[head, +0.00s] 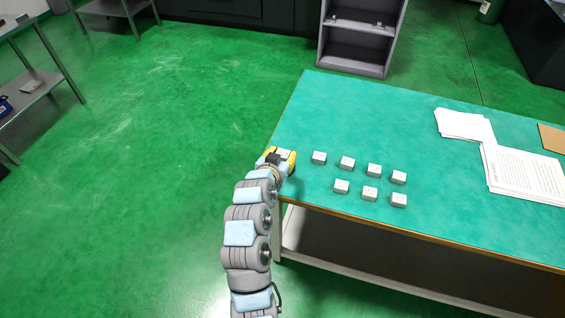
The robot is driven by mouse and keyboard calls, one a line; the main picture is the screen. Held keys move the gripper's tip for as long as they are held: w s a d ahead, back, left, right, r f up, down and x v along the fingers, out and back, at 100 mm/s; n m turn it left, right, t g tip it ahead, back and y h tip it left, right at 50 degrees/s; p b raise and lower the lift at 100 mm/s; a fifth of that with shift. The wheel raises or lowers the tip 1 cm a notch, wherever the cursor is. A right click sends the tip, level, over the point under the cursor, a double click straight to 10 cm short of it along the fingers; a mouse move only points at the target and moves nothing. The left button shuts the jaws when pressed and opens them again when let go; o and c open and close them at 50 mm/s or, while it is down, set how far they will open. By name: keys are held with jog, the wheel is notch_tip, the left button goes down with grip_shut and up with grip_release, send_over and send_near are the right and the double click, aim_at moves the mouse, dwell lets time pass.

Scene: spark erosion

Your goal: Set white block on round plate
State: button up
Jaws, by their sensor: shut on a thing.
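My gripper (287,157), with yellow parts, is at the left edge of the green table (400,110). It is shut on a small white block (284,153), mostly hidden between the fingers. Several similar white blocks stand on the table to the right of my gripper in two rows, the nearest one (319,158) a short gap away and another (399,200) at the right end of the front row. I see no round plate in this view.
White paper sheets (463,125) and a printed page stack (525,174) lie at the right of the table, near a brown board (552,138). A grey shelf unit (358,45) stands behind the table. The table's back middle is clear.

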aim_at(283, 155)
jog(key=w+f+b, duration=0.1)
jog(key=w+f, duration=0.2)
jog(key=shift+f, duration=0.2)
jog(key=shift+w+f, duration=0.25)
jog(key=shift+f, duration=0.25)
jog(key=shift+f+b, duration=0.7)
jog(key=shift+f, duration=0.75)
jog(key=shift+f, duration=0.1)
jog(key=shift+f, duration=0.15)
jog(key=o, duration=1.2)
jog(key=shift+c, duration=0.2)
